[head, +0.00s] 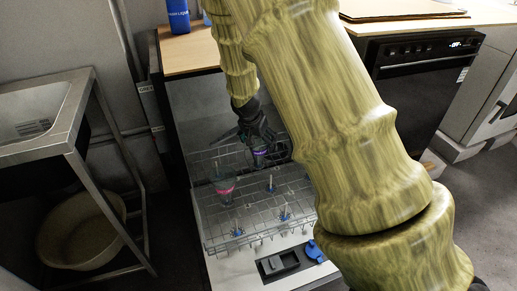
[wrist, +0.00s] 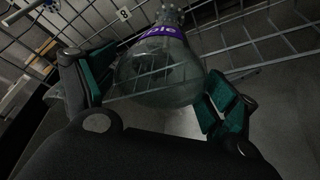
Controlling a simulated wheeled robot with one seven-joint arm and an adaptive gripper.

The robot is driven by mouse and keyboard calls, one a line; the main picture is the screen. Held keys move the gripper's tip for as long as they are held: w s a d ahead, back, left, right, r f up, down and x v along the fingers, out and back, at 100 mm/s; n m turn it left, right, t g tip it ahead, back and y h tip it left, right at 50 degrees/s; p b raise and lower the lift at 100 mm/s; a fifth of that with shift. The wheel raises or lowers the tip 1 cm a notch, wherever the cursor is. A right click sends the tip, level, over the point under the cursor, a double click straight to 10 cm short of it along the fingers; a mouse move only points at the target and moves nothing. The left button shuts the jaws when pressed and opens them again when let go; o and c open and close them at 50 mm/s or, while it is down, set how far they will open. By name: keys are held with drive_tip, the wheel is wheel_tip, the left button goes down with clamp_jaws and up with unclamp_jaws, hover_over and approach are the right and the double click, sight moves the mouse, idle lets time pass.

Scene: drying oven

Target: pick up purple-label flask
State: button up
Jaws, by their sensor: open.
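The purple-label flask (wrist: 160,75) is clear glass with a round body and a purple band at its neck. In the wrist view it lies between the two teal-padded fingers of my gripper (wrist: 155,98), which are open on either side of it; I cannot tell whether either pad touches the glass. In the head view my gripper (head: 253,137) is over the back of the wire rack, and the purple label of the flask (head: 260,152) shows just below it. The flask's upper part is partly hidden by my gripper there.
A metal sink stand (head: 68,130) is at the left. A blue bottle (head: 178,16) stands on the wooden top.

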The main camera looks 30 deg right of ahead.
drive_tip(key=shift+x, duration=1.55)
drive_tip(key=shift+r, duration=0.1)
drive_tip(key=c, duration=1)
